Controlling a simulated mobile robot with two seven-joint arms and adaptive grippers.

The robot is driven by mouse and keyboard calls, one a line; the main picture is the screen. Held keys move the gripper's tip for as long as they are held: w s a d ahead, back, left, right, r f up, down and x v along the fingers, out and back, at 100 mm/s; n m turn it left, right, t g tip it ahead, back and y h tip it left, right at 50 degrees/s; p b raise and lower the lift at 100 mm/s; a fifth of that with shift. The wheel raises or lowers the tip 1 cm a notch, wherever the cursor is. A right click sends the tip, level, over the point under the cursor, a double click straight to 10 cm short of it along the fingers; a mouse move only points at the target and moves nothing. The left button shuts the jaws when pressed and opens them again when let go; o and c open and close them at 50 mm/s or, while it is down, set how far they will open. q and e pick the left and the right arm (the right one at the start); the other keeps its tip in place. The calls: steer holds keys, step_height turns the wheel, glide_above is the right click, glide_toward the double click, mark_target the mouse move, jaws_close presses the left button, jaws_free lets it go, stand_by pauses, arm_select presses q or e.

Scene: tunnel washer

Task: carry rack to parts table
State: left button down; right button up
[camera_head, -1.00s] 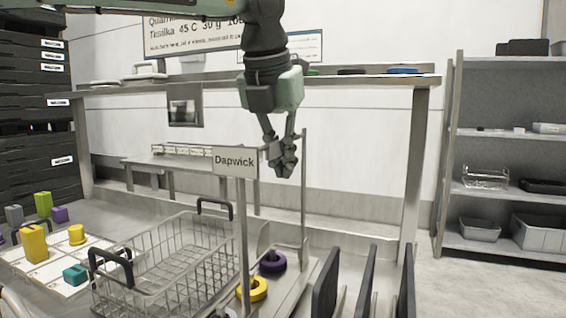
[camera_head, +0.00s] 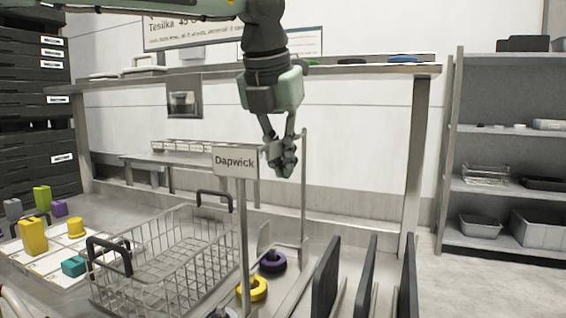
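A wire rack basket (camera_head: 165,265) with two black handles stands on the table at the lower left of centre. It looks empty. The near-left handle (camera_head: 108,255) and the far handle (camera_head: 214,201) both stand up. My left gripper (camera_head: 283,170) hangs pointing down, above and to the right of the basket, apart from it. Its fingers are close together at the tips with nothing clear between them; whether they are fully shut is hard to see. My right gripper is not in view. I cannot tell which surface is the parts table.
A "Dapwick" sign (camera_head: 235,161) on a post stands right of the basket. A yellow ring (camera_head: 252,289) and a purple ring (camera_head: 272,262) lie nearby. Black upright panels (camera_head: 327,277) stand at the lower right. Coloured blocks (camera_head: 33,236) sit at left. Grey shelves (camera_head: 500,95) are at right.

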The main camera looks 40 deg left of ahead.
arm_select(q)
steer(key=shift+f+b, duration=0.15)
steer(key=shift+b, duration=0.15)
steer(key=c, duration=1.6)
jaws_free()
steer(key=v, duration=1.2)
steer(key=shift+f, duration=0.1)
